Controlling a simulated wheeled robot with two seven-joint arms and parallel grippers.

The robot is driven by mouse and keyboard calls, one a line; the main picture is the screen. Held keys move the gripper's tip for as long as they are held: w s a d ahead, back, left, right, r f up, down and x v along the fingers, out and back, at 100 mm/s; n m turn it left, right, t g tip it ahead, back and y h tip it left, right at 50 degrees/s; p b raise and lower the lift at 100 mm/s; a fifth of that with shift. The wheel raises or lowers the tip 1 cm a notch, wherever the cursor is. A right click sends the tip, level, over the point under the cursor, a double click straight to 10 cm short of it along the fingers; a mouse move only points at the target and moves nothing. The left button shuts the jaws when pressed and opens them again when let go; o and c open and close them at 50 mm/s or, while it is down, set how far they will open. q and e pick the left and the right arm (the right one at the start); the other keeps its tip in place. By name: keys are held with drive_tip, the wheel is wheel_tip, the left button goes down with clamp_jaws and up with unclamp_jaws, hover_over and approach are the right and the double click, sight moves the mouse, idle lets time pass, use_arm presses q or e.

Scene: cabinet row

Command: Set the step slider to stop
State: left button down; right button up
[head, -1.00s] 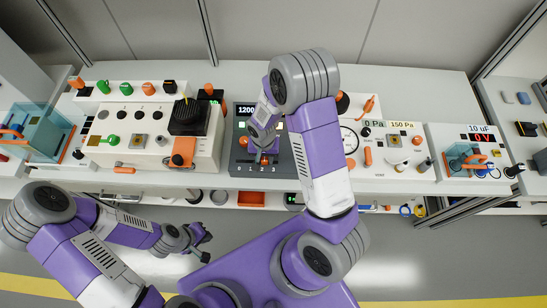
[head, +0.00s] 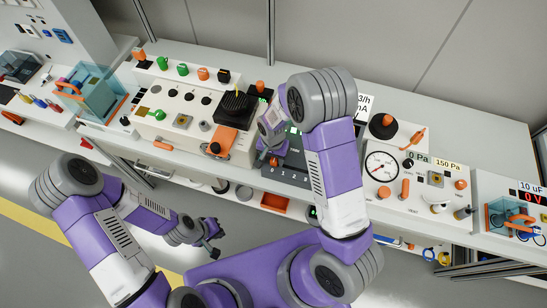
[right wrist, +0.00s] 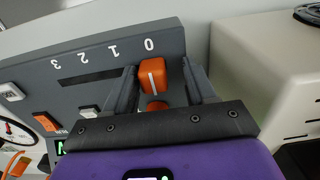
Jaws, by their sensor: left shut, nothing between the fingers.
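The step slider is an orange knob with a white line (right wrist: 152,76) on a dark grey panel (right wrist: 95,60) marked 0, 1, 2 and 3. The knob is at the 0 end of its slot. In the head view the knob (head: 273,161) shows beside my right gripper, at the left of the panel (head: 292,166). My right gripper (right wrist: 160,84) has one finger on each side of the knob, with a visible gap on the right side, so it looks open. My left gripper (head: 213,253) is shut and empty, low in front of the bench.
A cream box with a black block (head: 236,105) stands left of the panel. A white gauge unit (head: 382,166) stands to the right. An orange tray (head: 275,202) sits below. My right arm hides part of the panel in the head view.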

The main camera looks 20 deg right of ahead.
sight(273, 159)
drive_tip(key=shift+d, duration=0.1)
wheel_tip(273, 159, up, 8)
drive_tip(key=shift+f+p, duration=0.2)
drive_tip(key=shift+p, duration=0.4)
drive_tip(key=shift+s+f, duration=0.1)
drive_tip(key=shift+s, duration=0.05)
